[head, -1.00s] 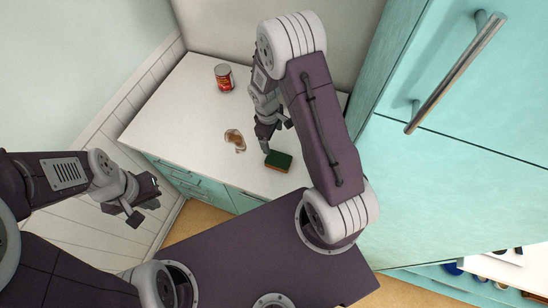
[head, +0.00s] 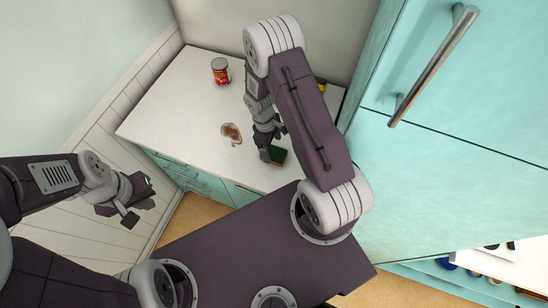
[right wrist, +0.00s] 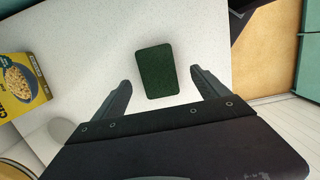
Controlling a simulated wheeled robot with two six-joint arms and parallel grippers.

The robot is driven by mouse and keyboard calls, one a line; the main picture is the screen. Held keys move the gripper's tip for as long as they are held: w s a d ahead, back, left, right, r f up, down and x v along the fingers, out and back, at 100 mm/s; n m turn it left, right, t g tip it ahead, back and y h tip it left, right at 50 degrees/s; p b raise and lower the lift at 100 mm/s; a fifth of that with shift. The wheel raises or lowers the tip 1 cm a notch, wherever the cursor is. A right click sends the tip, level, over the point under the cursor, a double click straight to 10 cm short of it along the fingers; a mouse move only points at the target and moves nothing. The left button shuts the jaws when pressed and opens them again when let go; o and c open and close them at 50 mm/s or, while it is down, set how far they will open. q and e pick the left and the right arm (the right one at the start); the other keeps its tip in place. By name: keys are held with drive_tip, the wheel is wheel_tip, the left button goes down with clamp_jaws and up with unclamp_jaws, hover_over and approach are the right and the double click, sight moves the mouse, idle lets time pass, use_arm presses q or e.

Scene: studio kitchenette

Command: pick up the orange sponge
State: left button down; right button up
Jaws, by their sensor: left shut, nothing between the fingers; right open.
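The sponge (head: 279,157) lies flat on the white counter near its front edge. It shows a dark green top, with its orange part mostly hidden. My right gripper (head: 271,142) is at the sponge and partly covers it in the head view. In the right wrist view the green top of the sponge (right wrist: 156,72) appears between the two open fingers, with a gap on each side. I cannot tell how far the fingertips are above the counter. My left gripper (head: 140,210) is shut and empty, off to the left, away from the counter.
A yellow box (right wrist: 22,85) is at the left in the right wrist view. A tall teal cabinet (head: 440,150) rises at the right.

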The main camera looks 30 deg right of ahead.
sight(274, 153)
drive_tip(key=shift+w+f, duration=0.1)
drive_tip(key=shift+f, duration=0.05)
drive_tip(key=f+b, duration=0.4)
drive_tip(key=f, duration=0.1)
drive_tip(key=shift+d+f+b, duration=0.1)
drive_tip(key=shift+d+b, duration=0.15)
drive_tip(key=shift+b, duration=0.15)
drive_tip(key=shift+r, duration=0.2)
drive_tip(key=c, duration=1.4)
drive_tip(key=shift+r+p, duration=0.1)
drive_tip(key=shift+p, duration=0.2)
wheel_tip(274, 153, up, 5)
drive_tip(key=p, duration=0.4)
drive_tip(key=shift+r+p, duration=0.1)
drive_tip(key=shift+p, duration=0.25)
drive_tip(key=s+a+r, duration=0.1)
drive_tip(key=s+r, duration=0.1)
drive_tip(key=s, duration=0.1)
drive_tip(key=s+a+r, duration=0.1)
drive_tip(key=s+a, duration=0.1)
drive_tip(key=s, duration=0.2)
drive_tip(key=s+a+r, duration=0.2)
drive_tip(key=s, duration=0.1)
drive_tip(key=shift+s+a+r, duration=0.15)
drive_tip(key=shift+s+r, duration=0.15)
drive_tip(key=shift+r, duration=0.05)
